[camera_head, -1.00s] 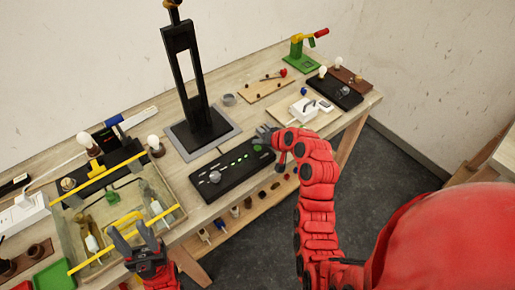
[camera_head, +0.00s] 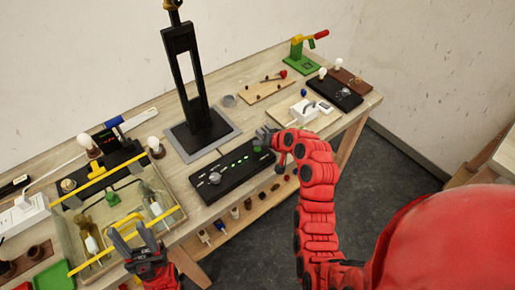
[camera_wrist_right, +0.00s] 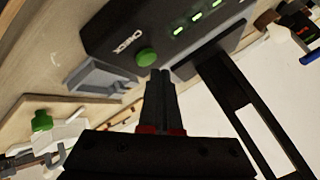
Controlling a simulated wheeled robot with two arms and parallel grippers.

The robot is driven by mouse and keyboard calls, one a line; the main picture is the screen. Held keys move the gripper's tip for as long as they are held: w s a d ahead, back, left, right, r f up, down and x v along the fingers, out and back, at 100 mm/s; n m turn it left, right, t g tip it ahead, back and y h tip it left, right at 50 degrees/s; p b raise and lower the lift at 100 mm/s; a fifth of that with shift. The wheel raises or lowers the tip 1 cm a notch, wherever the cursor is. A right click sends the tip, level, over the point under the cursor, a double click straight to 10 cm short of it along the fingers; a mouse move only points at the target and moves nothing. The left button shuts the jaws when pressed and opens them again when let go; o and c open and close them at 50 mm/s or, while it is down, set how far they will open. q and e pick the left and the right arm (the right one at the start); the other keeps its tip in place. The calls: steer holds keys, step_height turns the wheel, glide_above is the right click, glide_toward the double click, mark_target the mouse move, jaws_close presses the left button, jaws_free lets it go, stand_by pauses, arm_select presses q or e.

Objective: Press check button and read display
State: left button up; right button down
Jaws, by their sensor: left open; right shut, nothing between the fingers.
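The black panel (camera_head: 232,176) lies on the bench with a row of lit green segments (camera_head: 240,161) and a grey knob (camera_head: 214,178). In the right wrist view the green check button (camera_wrist_right: 147,57) sits beside the word "CHECK", with lit green bars (camera_wrist_right: 196,18) next to it. My right gripper (camera_head: 266,136) is over the panel's right end. In the right wrist view its closed fingertips (camera_wrist_right: 159,74) are just beside the button; whether they touch it I cannot tell.
A black stand (camera_head: 192,85) on a grey base rises behind the panel. A clear tray with yellow bars (camera_head: 115,168) stands at left. White blocks (camera_head: 303,110), bulbs and a green clamp (camera_head: 300,56) are at the right end. Floor lies beyond the front edge.

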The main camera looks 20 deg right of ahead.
mark_target(259, 151)
steer(key=shift+f, duration=0.1)
stand_by(0.7)
steer(key=shift+f+b, duration=0.3)
steer(key=shift+b, duration=0.1)
steer(key=shift+f+b, duration=0.35)
steer(key=shift+f, duration=0.05)
stand_by(0.5)
stand_by(0.3)
steer(key=shift+r, duration=0.85)
steer(key=shift+r+p, duration=1.1)
steer(key=shift+r, duration=1.4)
